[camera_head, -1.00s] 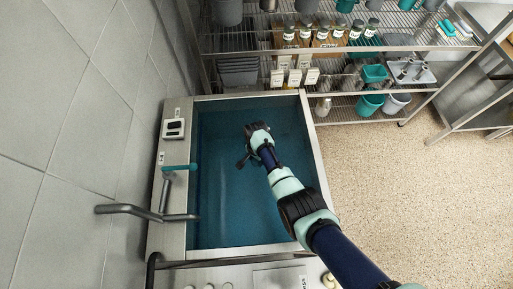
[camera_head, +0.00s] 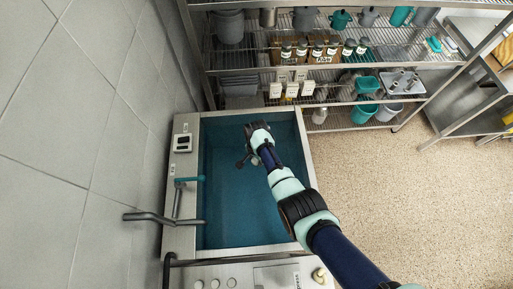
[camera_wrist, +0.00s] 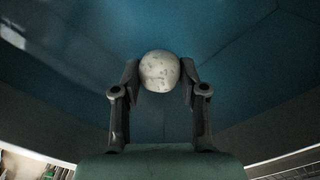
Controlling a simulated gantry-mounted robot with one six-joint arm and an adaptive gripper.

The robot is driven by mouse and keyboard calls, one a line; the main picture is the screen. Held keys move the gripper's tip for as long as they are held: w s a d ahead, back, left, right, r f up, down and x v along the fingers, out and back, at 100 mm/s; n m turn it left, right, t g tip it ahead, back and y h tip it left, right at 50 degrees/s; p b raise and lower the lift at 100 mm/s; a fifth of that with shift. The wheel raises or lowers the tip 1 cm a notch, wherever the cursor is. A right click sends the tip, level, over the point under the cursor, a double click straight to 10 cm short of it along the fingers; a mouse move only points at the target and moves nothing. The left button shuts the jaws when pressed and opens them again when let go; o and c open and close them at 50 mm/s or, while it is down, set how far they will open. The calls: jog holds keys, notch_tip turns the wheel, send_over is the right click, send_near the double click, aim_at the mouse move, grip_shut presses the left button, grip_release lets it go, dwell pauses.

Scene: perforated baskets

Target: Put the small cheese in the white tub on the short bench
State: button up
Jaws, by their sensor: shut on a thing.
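A small round whitish cheese (camera_wrist: 160,71) with dark specks shows in the wrist view. My gripper (camera_wrist: 159,80) is shut on it, one finger on each side. In the head view my gripper (camera_head: 246,162) is over the blue-filled basin, and the cheese there is too small or hidden to make out. I cannot make out a white tub on a short bench in these frames.
The steel-rimmed basin (camera_head: 308,148) lies below my arm, with a bent pipe (camera_head: 150,217) and a small panel (camera_head: 183,143) on its left side. Wire shelves (camera_head: 235,72) with jars and buckets stand behind. A steel table (camera_head: 462,110) is at right; the speckled floor is clear.

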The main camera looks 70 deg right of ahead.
notch_tip(320, 180, up, 17)
jog(key=p, duration=1.5)
jog(key=shift+f, duration=0.1)
